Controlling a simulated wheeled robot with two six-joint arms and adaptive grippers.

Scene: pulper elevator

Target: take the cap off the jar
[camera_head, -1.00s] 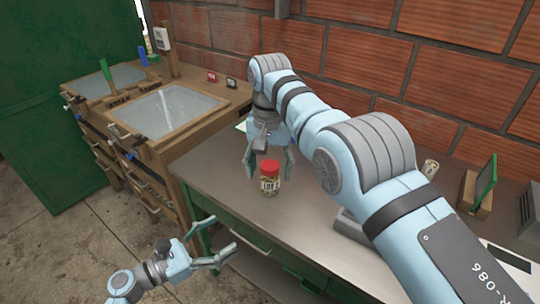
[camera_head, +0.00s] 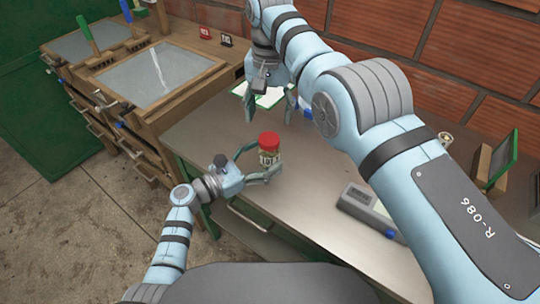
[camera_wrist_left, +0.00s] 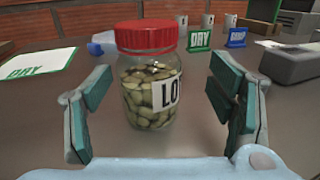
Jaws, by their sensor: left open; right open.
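The jar (camera_head: 269,158) is clear glass with pale beans inside and a white label. It stands upright on the metal table, and its red cap (camera_head: 269,140) is on top. The left wrist view shows the jar (camera_wrist_left: 148,98) and cap (camera_wrist_left: 147,36) close up. My left gripper (camera_head: 267,161) is open at jar-body height, with its fingers on either side of the jar; in the wrist view gaps show between both fingers and the glass.
A sheet marked DRY (camera_wrist_left: 38,63) lies behind the jar on the left. Small DRY (camera_wrist_left: 200,40) and blue (camera_wrist_left: 237,38) signs stand behind with cups. A grey device (camera_head: 368,208) lies to the right.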

